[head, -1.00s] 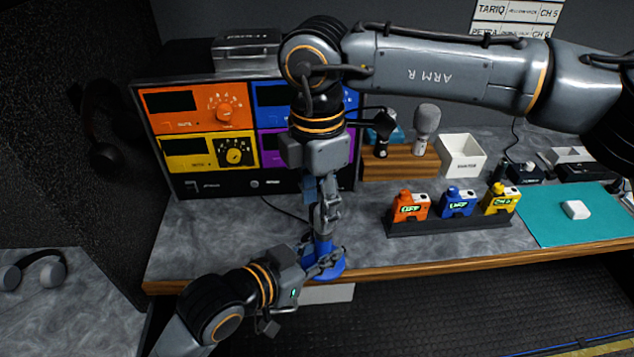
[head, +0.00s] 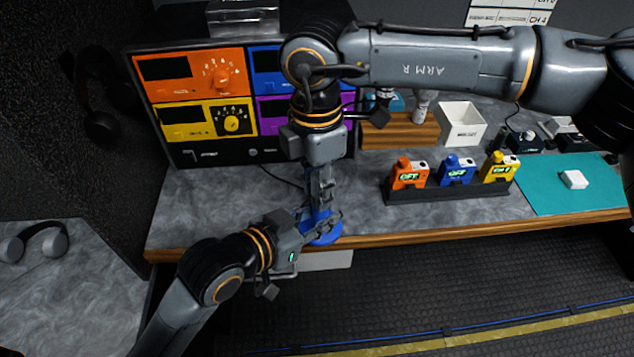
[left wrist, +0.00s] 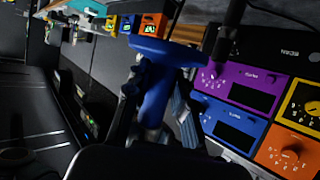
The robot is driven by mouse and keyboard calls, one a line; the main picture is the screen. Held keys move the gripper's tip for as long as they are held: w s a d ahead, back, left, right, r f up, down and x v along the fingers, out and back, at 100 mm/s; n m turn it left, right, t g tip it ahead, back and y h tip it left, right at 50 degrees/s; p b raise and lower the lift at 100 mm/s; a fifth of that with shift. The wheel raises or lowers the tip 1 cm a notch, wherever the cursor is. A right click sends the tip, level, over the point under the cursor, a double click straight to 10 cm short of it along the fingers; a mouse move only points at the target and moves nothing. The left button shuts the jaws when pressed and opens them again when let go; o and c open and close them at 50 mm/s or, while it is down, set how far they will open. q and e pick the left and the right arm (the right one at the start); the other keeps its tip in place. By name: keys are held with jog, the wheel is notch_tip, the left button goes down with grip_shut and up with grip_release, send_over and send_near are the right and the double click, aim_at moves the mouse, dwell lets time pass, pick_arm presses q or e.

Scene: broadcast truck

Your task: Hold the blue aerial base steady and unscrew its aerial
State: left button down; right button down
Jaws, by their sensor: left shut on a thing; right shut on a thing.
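My left gripper (head: 330,218) reaches in from the left and is shut on the base's upright part. The left wrist view shows the base's wide disc (left wrist: 168,52) and its blue column (left wrist: 157,98) between my left fingers (left wrist: 155,108). My right gripper (head: 321,190) points down from above, directly over the base, and is shut around its upper end. The aerial is mostly hidden behind my right fingers, so I cannot tell how far it is turned.
A rack with orange (head: 190,75), yellow (head: 207,120), blue and purple panels stands behind. Orange (head: 408,175), blue (head: 457,172) and yellow (head: 499,168) packs stand in a black holder (head: 450,190) to the right. A white bin (head: 461,125) and teal mat (head: 590,200) lie beyond.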

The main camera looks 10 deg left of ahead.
jog(key=n, duration=0.6)
jog(key=shift+w+r+n, duration=0.1)
jog(key=shift+n, duration=0.3)
jog(key=n, duration=1.2)
jog(key=shift+d, duration=0.2)
jog(key=n, duration=0.4)
jog(key=shift+d, duration=0.1)
jog(key=n, duration=0.4)
jog(key=shift+r, duration=0.1)
jog(key=n, duration=0.4)
jog(key=shift+d, duration=0.1)
jog(key=n, duration=0.4)
jog(key=shift+w, duration=0.15)
jog(key=n, duration=0.8)
jog(key=shift+w, duration=0.2)
jog(key=n, duration=0.6)
jog(key=shift+w+a, duration=0.1)
jog(key=shift+a, duration=0.1)
jog(key=n, duration=0.5)
jog(key=shift+a, duration=0.1)
